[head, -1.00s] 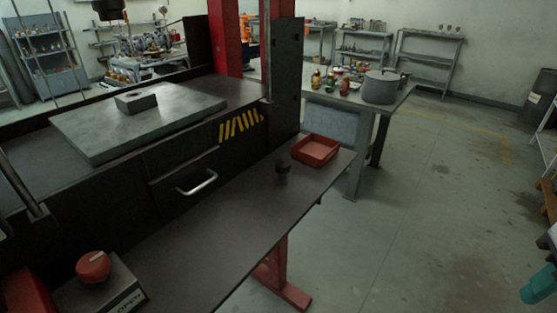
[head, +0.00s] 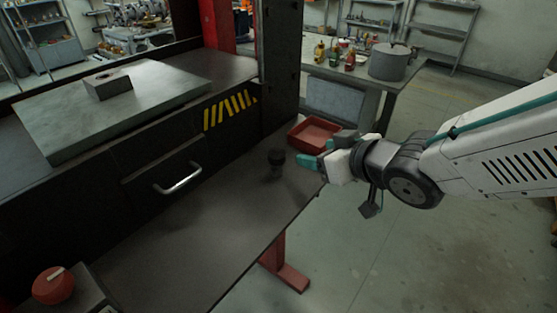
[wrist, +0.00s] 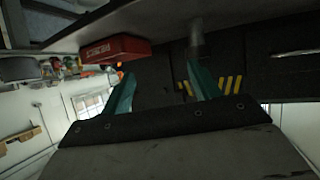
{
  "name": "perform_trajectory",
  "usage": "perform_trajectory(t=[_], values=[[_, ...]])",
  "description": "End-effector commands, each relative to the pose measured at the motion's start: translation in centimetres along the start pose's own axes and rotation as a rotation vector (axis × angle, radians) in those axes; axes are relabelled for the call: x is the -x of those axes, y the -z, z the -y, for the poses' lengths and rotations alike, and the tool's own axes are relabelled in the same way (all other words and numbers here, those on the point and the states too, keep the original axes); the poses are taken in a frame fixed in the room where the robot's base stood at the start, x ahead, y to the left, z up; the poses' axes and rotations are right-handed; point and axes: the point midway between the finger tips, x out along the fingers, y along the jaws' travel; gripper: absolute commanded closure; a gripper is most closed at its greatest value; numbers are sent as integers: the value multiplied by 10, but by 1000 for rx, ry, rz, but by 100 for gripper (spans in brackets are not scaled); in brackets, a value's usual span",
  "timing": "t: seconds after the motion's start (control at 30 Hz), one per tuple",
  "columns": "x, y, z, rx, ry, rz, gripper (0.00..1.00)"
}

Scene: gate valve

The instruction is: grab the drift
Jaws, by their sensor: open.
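The drift (head: 277,162) is a short dark upright piece with a wider top, standing on the dark bench ledge (head: 205,235). My gripper (head: 322,154) is at the ledge's right edge, to the right of the drift and apart from it. Its teal fingers are open with nothing between them. In the wrist view, which looks upside down, the drift (wrist: 196,38) lines up with the right finger of my gripper (wrist: 162,82), whose tip covers part of it.
A red tray (head: 314,134) sits on the ledge just behind my gripper. A drawer handle (head: 178,180) sticks out left of the drift. A red button (head: 53,286) is at the lower left. A table with a grey pot (head: 389,62) stands behind. The front of the ledge is clear.

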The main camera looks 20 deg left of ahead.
Motion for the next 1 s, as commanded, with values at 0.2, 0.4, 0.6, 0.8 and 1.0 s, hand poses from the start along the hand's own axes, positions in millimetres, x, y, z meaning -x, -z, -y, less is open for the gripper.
perform_trajectory(t=[0.2,0.4,0.6,0.8,1.0], values=[[-20,6,46,20,146,-87,39],[-39,9,52,21,153,-93,39],[-61,12,56,21,151,-92,39],[-87,16,61,21,150,-92,39],[-93,17,62,20,148,-94,39]])
